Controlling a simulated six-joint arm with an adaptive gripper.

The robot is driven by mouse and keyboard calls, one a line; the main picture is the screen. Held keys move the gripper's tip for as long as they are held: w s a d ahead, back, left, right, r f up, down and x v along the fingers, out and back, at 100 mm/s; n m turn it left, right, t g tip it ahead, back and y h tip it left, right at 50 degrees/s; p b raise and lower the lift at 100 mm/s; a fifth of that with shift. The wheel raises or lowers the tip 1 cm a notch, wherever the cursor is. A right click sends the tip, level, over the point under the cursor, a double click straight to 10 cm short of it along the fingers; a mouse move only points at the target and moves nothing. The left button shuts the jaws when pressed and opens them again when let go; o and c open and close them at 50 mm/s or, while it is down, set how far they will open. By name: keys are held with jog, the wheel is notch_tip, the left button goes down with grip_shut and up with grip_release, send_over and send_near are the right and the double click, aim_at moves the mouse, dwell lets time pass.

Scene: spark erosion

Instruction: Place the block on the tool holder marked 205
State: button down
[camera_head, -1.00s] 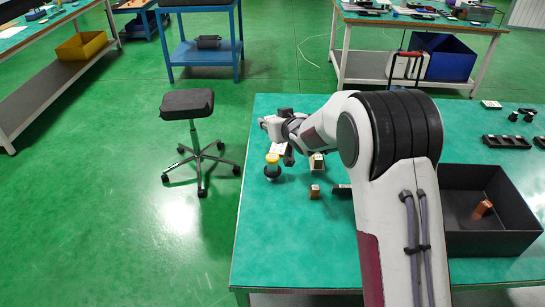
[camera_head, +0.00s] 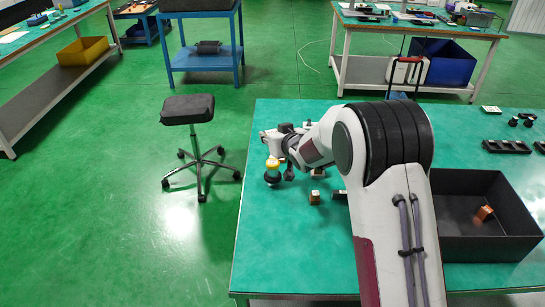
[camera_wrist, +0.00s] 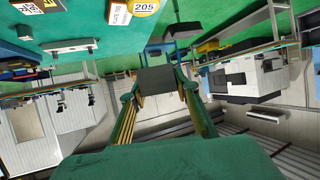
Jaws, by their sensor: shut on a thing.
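My gripper (camera_wrist: 160,88) is shut on a dark grey block (camera_wrist: 158,76), held between its fingertips in the wrist view. A yellow round marker reading 205 (camera_wrist: 145,7) shows at the top edge of that view, cut off by the frame, apart from the held block. A labelled brown-and-white piece (camera_wrist: 119,12) is beside it. In the head view, my gripper (camera_head: 289,173) is low over the left part of the bench, just right of a yellow-topped holder with a dark base (camera_head: 272,172). The number on that holder is too small to read there, and my arm hides part of the area.
A copper block (camera_head: 314,198) and a dark bar (camera_head: 340,194) lie on the green bench (camera_head: 290,240). A black bin (camera_head: 460,243) with a copper piece (camera_head: 483,214) stands right of my arm. Black trays (camera_head: 507,146) are farther right. The front left of the bench is clear.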

aim_at(273, 161)
jog(key=shift+f, duration=2)
jog(key=shift+f, duration=1.85)
jog(key=shift+f, duration=0.1)
jog(key=c, duration=1.5)
grip_release()
jog(key=shift+f, duration=0.15)
jog(key=shift+s+r, duration=0.1)
jog(key=shift+r, duration=0.1)
jog(key=shift+s+d+r, duration=0.2)
jog(key=shift+s, duration=0.15)
jog(key=shift+v, duration=5.45)
